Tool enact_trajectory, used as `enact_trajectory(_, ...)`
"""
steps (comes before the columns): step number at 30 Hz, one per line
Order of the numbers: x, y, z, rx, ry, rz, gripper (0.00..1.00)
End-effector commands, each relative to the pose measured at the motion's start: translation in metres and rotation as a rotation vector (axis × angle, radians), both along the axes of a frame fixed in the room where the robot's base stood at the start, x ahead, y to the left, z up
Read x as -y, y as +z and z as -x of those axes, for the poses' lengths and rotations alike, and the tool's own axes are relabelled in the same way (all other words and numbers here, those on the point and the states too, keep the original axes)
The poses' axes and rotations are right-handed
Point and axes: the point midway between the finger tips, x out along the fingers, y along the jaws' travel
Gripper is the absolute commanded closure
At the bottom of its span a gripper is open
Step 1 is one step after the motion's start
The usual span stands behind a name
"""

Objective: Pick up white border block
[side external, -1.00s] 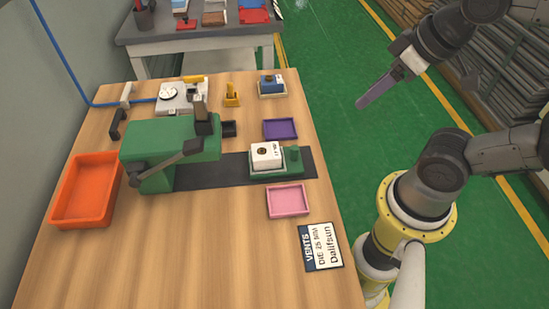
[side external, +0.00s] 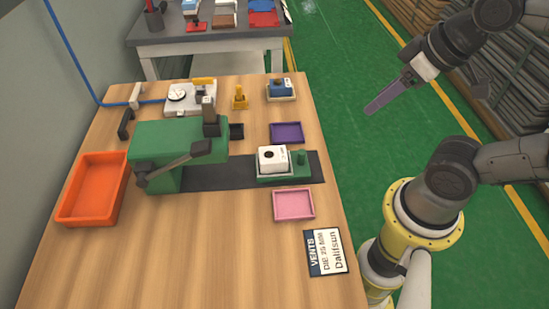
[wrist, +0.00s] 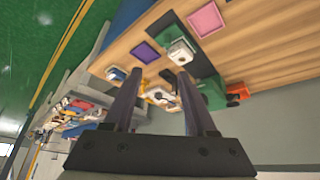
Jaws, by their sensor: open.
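A white block (side external: 272,160) with a dark spot on top sits on a green fixture (side external: 296,170) near the table's middle right. It also shows in the wrist view (wrist: 180,50), beyond the fingers. A blue-topped block with a pale base (side external: 281,88) stands at the table's far right; I cannot tell which of the two the task names. My gripper (side external: 368,112) hangs in the air right of the table, over the green floor, well apart from both blocks. In the wrist view its two fingers (wrist: 159,73) are spread apart with nothing held between them.
A green machine (side external: 165,150) with a lever stands left of the fixture. A purple tray (side external: 287,132) and a pink tray (side external: 293,205) flank the fixture. An orange bin (side external: 93,190) is at the left. A label card (side external: 325,252) lies at the front right. The table's front is bare.

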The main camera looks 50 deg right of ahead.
Motion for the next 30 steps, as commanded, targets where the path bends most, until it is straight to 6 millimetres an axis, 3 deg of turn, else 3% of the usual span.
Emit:
enact_trajectory(8,0.000,0.000,0.000,0.000,0.000,0.000,0.41)
enact_trajectory(15,0.000,0.000,0.000,0.000,0.000,0.000,0.00)
enact_trajectory(23,-0.002,-0.001,0.001,-0.007,0.001,-0.008,0.00)
enact_trajectory(26,-0.014,-0.001,0.004,-0.024,-0.007,-0.074,0.00)
enact_trajectory(30,-0.050,-0.016,0.005,-0.166,-0.067,-0.290,0.00)
